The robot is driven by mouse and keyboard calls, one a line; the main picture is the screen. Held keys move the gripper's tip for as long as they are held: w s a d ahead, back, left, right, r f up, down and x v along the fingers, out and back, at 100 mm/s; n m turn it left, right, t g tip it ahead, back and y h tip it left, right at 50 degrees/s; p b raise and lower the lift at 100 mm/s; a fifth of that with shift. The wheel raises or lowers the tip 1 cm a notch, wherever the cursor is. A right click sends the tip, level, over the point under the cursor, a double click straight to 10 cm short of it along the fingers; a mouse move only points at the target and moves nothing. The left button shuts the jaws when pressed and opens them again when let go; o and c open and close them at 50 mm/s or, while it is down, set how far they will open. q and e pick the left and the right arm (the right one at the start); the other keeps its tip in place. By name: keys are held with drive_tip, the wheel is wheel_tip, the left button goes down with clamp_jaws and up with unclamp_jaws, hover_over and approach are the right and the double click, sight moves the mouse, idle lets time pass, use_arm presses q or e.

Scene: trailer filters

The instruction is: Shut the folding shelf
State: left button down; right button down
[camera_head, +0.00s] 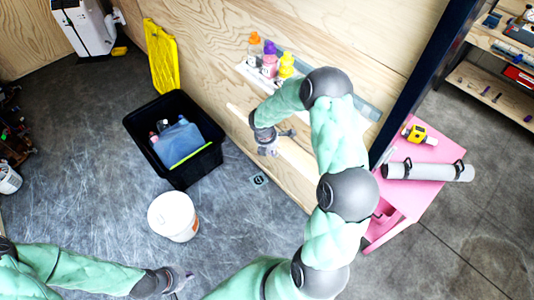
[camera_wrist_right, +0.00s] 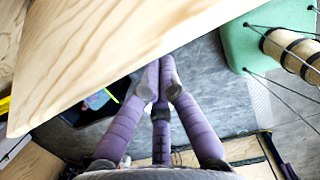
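The folding shelf (camera_head: 302,158) is a pale wooden board on the plywood wall, below a narrow ledge and partly hidden by my right arm. My right gripper (camera_head: 267,150) is by its outer edge. In the right wrist view, a large wooden panel (camera_wrist_right: 110,45), apparently the shelf, fills the upper left close to the fingers. My right gripper's purple fingers (camera_wrist_right: 160,85) converge with tips together and nothing seen between them; contact with the panel is unclear. My left gripper (camera_head: 180,279) is low at the left, away from the shelf, its fingers too small to read.
Bottles (camera_head: 270,60) stand on the narrow ledge (camera_head: 257,79). A pink cart (camera_head: 424,190) holds a grey roll (camera_head: 430,171). Floor left of the bucket is clear.

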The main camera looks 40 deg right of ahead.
drive_tip(key=shift+w+d+r+p, duration=0.1)
drive_tip(key=shift+d+r+p, duration=0.55)
drive_tip(key=shift+d+r, duration=0.35)
drive_tip(key=shift+f, duration=0.15)
